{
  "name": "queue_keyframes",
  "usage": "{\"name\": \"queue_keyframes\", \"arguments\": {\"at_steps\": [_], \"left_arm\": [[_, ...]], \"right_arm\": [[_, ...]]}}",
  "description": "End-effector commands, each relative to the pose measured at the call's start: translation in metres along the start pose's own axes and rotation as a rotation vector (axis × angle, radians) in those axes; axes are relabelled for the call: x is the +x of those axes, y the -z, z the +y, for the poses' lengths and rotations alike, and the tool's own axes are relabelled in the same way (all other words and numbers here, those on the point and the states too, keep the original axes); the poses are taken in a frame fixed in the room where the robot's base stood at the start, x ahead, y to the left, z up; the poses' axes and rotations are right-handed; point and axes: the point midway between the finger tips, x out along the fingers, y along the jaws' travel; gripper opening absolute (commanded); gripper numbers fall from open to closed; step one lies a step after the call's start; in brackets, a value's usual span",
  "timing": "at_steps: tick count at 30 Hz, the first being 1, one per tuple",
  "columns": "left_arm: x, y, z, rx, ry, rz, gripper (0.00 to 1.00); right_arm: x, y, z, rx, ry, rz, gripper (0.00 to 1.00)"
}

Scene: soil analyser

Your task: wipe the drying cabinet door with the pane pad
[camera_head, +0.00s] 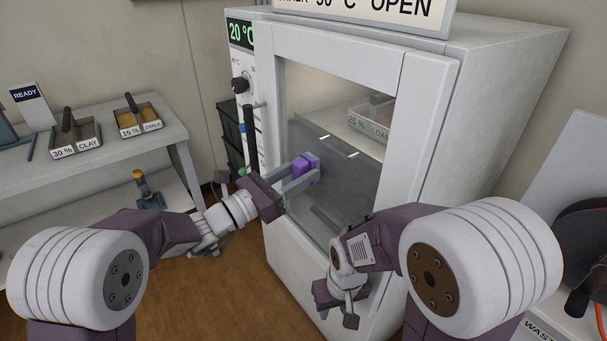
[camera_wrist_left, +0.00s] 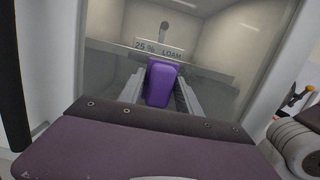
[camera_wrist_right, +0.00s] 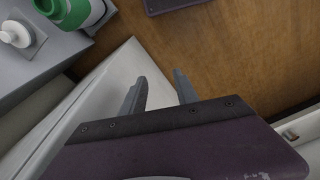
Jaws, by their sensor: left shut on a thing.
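The drying cabinet (camera_head: 500,90) is a tall white box with a glass-paned door (camera_head: 345,135) that looks shut. My left gripper (camera_head: 300,180) is shut on the purple pane pad (camera_head: 307,164) and holds it at the lower middle of the glass. The pad also shows in the left wrist view (camera_wrist_left: 161,82), in front of the pane; whether it presses on the glass I cannot tell. My right gripper (camera_wrist_right: 160,92) is open and empty, low in front of the cabinet, pointing down over the floor.
A dark upright door handle (camera_head: 248,135) stands left of the pane. A tray marked 25 % LOAM (camera_head: 370,118) is inside the cabinet. At left is a shelf table (camera_head: 90,165) with CLAY (camera_head: 75,150) and CHALK (camera_head: 140,130) trays. A waste unit (camera_head: 560,165) stands at right.

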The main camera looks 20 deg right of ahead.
Motion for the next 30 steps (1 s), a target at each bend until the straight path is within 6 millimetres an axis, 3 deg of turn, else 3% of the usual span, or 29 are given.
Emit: {"name": "queue_keyframes", "arguments": {"at_steps": [8, 13, 22, 30], "left_arm": [[0.003, -0.018, -0.001, 0.001, 0.001, -0.001, 0.08], [0.003, -0.015, -0.007, 0.001, 0.003, -0.002, 0.08], [0.002, -0.014, -0.038, 0.002, 0.004, -0.002, 0.08], [0.002, -0.014, -0.045, 0.001, 0.002, 0.000, 0.08]], "right_arm": [[-0.012, 0.001, 0.000, 0.000, 0.000, 0.000, 0.36], [-0.006, 0.001, 0.000, 0.000, 0.000, 0.000, 0.36], [0.009, -0.001, 0.000, 0.000, 0.000, 0.000, 0.36], [0.011, -0.001, 0.000, 0.000, 0.000, 0.000, 0.36]]}}
